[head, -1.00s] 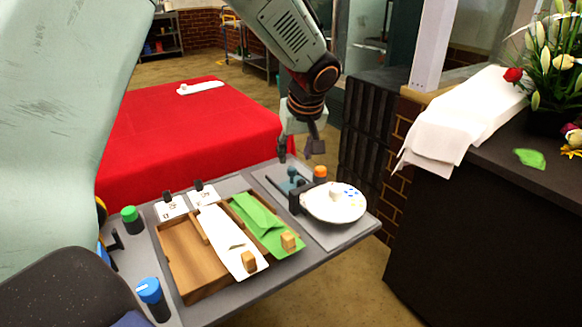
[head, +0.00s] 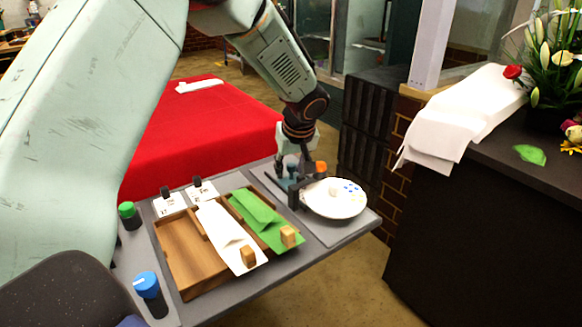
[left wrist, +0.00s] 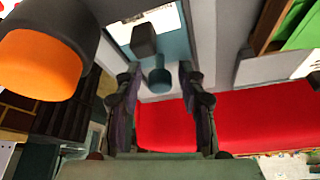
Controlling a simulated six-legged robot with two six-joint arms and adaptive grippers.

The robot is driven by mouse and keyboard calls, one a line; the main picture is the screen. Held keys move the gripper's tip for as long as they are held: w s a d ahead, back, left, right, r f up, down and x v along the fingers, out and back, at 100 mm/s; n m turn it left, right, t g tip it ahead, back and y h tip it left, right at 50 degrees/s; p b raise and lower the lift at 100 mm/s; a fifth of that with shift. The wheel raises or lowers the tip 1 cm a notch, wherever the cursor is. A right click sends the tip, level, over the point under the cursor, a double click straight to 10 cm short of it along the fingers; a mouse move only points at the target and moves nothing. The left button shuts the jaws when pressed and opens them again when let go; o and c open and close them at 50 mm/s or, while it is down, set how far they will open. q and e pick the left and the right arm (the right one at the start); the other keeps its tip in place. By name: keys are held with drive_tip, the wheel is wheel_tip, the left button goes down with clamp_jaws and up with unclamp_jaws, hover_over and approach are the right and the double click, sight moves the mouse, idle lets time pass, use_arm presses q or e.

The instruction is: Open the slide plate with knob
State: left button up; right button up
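A small teal knob (head: 291,170) stands on a teal slide plate at the back right of the grey table (head: 336,237). In the left wrist view the knob (left wrist: 159,78) shows between the fingers, with teal plate (left wrist: 176,46) behind it. A dark block (left wrist: 143,38) sits beside the knob. My left gripper (head: 299,172) is low over the plate and partly hides it. Its two fingers (left wrist: 158,82) are apart, one on each side of the knob, with gaps visible. Whether the fingertips reach the knob's height is unclear. My right gripper is out of view.
An orange-topped cylinder (head: 321,167) stands close to the left gripper. A white round disc (head: 345,205) lies to the right. A wooden tray (head: 190,258) with white and green sheets is in front. A blue-topped cylinder (head: 147,283) and a green-topped one (head: 127,210) stand left.

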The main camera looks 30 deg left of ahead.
use_arm(q)
drive_tip(key=shift+s+d+r, duration=0.15)
drive_tip(key=shift+d+r, duration=0.05)
drive_tip(key=shift+r, duration=0.05)
drive_tip(key=c, duration=0.5)
drive_tip(key=shift+a+f, duration=0.1)
clamp_jaws()
drive_tip(key=w+a, duration=0.1)
drive_tip(key=a, duration=0.1)
drive_tip(key=w+a+p, duration=0.1)
drive_tip(key=a, duration=0.1)
drive_tip(key=w+a+p, duration=0.1)
drive_tip(key=a, duration=0.2)
drive_tip(key=shift+s, duration=0.1)
